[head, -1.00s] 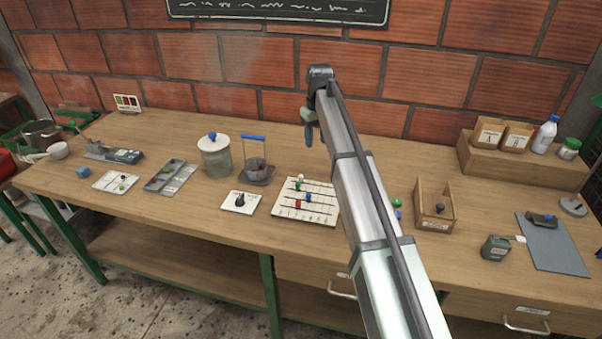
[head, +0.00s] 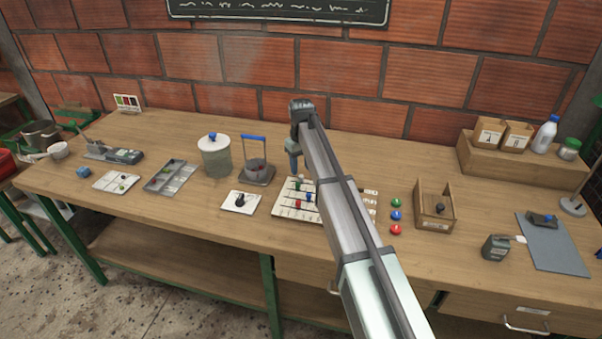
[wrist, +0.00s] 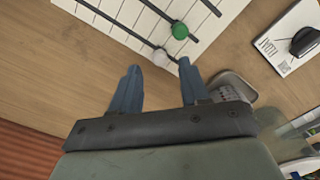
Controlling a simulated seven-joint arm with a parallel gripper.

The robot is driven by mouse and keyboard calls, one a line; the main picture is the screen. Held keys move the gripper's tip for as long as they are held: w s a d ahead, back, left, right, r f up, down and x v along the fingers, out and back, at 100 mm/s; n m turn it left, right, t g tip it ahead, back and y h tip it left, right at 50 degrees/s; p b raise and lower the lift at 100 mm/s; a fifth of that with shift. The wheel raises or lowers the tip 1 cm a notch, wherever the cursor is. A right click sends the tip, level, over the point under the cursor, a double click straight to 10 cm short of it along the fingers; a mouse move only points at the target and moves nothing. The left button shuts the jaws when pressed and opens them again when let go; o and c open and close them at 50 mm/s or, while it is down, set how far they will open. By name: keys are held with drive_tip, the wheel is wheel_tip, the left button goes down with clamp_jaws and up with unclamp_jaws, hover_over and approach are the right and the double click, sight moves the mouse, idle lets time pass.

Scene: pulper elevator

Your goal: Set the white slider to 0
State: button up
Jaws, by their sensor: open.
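The slider board (head: 285,211) is a pale panel with dark rails and coloured knobs. In the wrist view (wrist: 90,22) it lies at the top. The white slider (wrist: 160,58) sits near the end of its rail, beside the green slider (wrist: 180,30). My gripper (wrist: 158,65) is open, its two blue fingers on either side of the white slider in the picture; I cannot tell their height above it. In the head view my gripper (head: 293,152) hangs by the board's far edge, and the white slider cannot be made out. A blue slider (head: 309,197) and a red slider (head: 298,204) are nearer.
A black-knob panel (head: 240,201) lies left of the board. A grey stand with a blue handle (head: 254,137) and a lidded jar (head: 214,157) are behind it. Green, blue and red buttons (head: 395,229) and a wooden box (head: 434,207) are right. The wall is close behind.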

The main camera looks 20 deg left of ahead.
sight(301, 179)
drive_tip(key=shift+f, duration=1.65)
clamp_jaws()
